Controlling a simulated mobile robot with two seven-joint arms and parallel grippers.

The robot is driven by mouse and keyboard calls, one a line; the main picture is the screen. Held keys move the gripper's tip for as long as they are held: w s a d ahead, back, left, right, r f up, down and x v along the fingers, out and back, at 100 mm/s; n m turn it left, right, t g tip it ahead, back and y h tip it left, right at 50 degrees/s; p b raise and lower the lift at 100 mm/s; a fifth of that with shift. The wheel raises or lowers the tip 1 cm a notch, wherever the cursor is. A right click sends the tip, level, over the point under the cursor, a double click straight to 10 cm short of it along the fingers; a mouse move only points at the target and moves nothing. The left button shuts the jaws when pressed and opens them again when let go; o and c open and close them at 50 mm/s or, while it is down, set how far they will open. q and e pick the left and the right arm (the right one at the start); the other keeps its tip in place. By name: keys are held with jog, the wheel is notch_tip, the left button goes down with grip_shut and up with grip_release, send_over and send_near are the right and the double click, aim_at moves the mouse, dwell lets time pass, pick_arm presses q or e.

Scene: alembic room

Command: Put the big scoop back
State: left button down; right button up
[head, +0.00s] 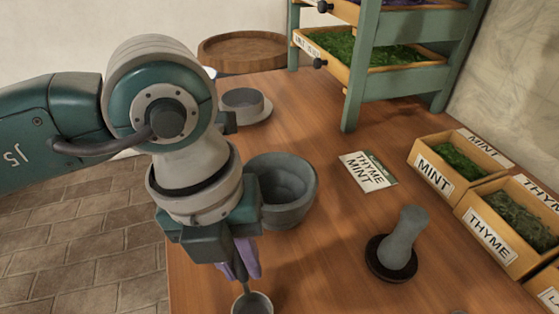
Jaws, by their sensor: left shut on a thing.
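My left gripper (242,266) points down over the near left part of the wooden table, with purple finger pads. It is shut on the thin dark handle of a grey cup-shaped scoop (253,304), which I take to be the big scoop. The scoop's bowl hangs below the fingers and is cut by the bottom edge of the view. I cannot tell whether it touches the table. Much of the handle is hidden by the fingers. My right gripper is not in view.
A stone mortar (298,206) stands just behind the gripper. A pestle (404,238) stands on a dark round base. Labelled herb boxes (490,235) line the right. A green rack (360,75) and a small dish (243,101) stand behind.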

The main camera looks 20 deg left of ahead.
pick_arm(q)
jog(key=shift+f, duration=0.2)
jog(key=c, duration=0.8)
grip_release()
jog(key=shift+r, duration=0.1)
